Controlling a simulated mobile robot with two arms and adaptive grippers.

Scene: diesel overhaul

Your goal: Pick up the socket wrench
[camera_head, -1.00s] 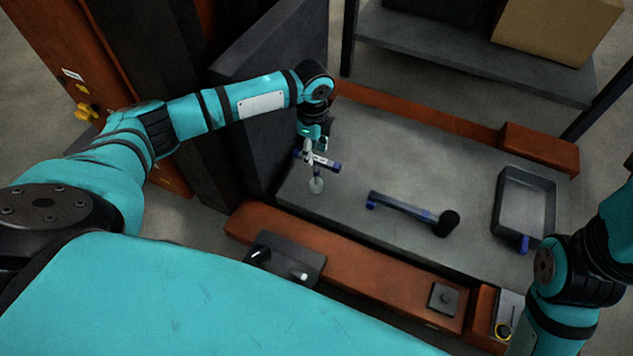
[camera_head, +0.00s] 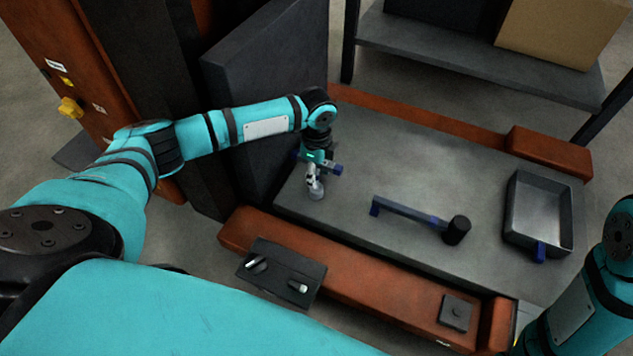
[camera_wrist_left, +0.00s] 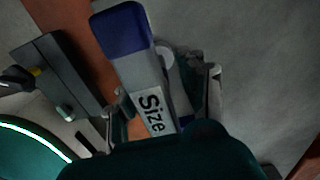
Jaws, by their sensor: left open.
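A grey tool with a blue-ended crossbar (camera_head: 336,169) and a silver round foot (camera_head: 316,190) stands at the left end of the grey table; it looks like a T-handled socket wrench. My left gripper (camera_head: 313,176) is right over it, pointing down. In the left wrist view, the crossbar with a blue end and the label "Size" (camera_wrist_left: 150,112) lies between the open fingers of the left gripper (camera_wrist_left: 162,103). Contact cannot be told. Another tool (camera_head: 415,215), with a grey-blue handle and a black round head, lies mid-table. My right gripper is out of view.
A grey tray (camera_head: 512,232) with a blue tab stands at the table's right. A dark block (camera_head: 280,270) with small silver parts and a small square block (camera_head: 455,312) sit on the orange front beam (camera_head: 345,280). A tall dark panel (camera_head: 265,90) stands close left of my gripper.

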